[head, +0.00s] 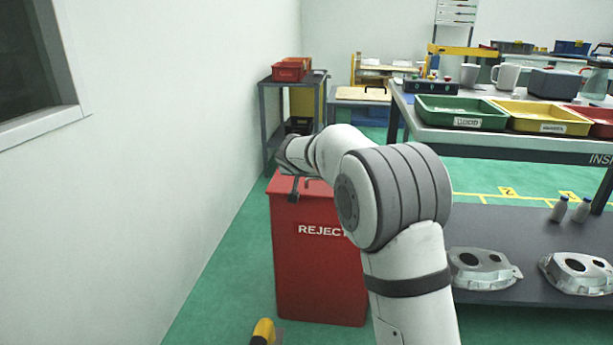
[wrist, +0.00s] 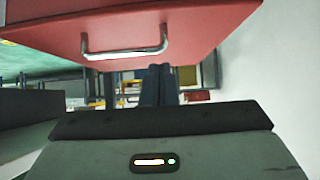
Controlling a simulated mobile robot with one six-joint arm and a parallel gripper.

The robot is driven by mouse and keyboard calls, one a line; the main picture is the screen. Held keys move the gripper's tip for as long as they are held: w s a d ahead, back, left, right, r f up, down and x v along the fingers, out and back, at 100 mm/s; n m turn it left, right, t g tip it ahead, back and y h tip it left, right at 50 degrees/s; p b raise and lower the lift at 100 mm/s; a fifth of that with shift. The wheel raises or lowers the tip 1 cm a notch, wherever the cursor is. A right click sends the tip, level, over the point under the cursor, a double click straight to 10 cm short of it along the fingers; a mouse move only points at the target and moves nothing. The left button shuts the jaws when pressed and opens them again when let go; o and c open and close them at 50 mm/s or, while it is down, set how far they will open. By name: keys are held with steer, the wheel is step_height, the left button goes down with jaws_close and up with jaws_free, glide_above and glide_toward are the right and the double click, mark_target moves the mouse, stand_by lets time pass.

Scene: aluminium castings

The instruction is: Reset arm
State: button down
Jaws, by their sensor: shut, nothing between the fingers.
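My arm reaches up and to the left over the red reject bin (head: 318,265) in the head view. My gripper (head: 292,194) is small there and partly hidden by my own wrist, close to the bin's top. In the wrist view my gripper (wrist: 158,84) shows two dark fingers together, with nothing between them. The bin's red surface (wrist: 215,22) fills the top of that view, with a metal handle (wrist: 125,52) close to the fingers. I cannot tell whether the fingers touch the bin.
A white wall (head: 210,130) runs along the left.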

steer(key=s+a+f+b, duration=0.1)
steer(key=s+f+b, duration=0.15)
steer(key=s, duration=0.55)
steer(key=s+d+r+g+h+p, duration=0.1)
steer(key=s+d+r+g+p, duration=0.1)
steer(key=s+d+r+p, duration=0.65)
steer(key=s+d+r+g+h+p, duration=0.15)
steer(key=s+d+r+p, duration=0.35)
steer(key=s+r+p, duration=0.55)
steer(key=s+d+r+n+g+y+p, duration=0.1)
steer(key=s+r+g+y+p, duration=0.1)
steer(key=s+r+p, duration=0.5)
steer(key=s+d+r+g+y+p, duration=0.1)
steer(key=s+r+g+y+p, duration=0.1)
steer(key=s+r+p, duration=0.6)
steer(key=s+p, duration=0.5)
steer(key=p, duration=0.2)
steer(key=shift+r+n, duration=0.3)
steer(key=shift+n, duration=0.1)
